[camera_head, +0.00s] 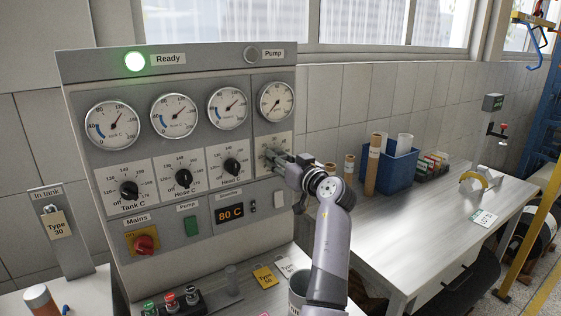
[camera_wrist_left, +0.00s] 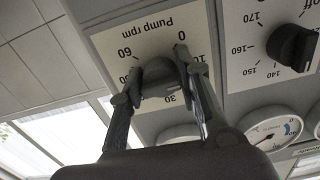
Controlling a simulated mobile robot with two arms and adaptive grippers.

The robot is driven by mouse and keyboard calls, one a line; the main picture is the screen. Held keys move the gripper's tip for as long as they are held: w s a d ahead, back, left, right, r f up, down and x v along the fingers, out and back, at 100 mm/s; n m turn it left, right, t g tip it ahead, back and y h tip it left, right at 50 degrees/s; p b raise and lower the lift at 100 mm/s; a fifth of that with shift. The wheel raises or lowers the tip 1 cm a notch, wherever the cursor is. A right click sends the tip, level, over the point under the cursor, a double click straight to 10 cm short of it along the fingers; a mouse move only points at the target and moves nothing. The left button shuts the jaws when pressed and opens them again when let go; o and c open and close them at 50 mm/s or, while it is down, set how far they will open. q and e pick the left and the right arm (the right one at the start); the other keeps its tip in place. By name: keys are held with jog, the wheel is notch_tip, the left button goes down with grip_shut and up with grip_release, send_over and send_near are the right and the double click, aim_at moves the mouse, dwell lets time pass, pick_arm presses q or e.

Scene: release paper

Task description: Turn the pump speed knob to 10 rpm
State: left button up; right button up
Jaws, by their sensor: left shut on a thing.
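The pump speed knob (camera_wrist_left: 160,82) is dark and sits on a white plate (camera_wrist_left: 132,48) marked "Pump rpm", upside down in the left wrist view, with 0, 10, 30 and 60 legible. My left gripper (camera_head: 276,160) reaches the right column of the control panel (camera_head: 195,75) in the head view. Its two fingers (camera_wrist_left: 164,84) are shut on the knob's sides in the left wrist view. The knob's pointer is hidden, so its setting cannot be read. My right gripper is in neither view.
The Hose C knob (camera_head: 183,178) and the knob (camera_head: 232,166) nearest my gripper are on the left. The Pump lamp (camera_head: 251,55) is grey; the Ready lamp (camera_head: 135,61) glows green. A bench (camera_head: 420,235) with a blue bin (camera_head: 402,172) stands at the right.

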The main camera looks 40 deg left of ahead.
pick_arm(q)
jog(key=shift+r, duration=0.1)
jog(key=o, duration=0.9)
jog(key=shift+o, duration=1.2)
jog(key=v, duration=0.7)
jog(key=shift+d, duration=0.3)
jog(key=shift+s, duration=0.1)
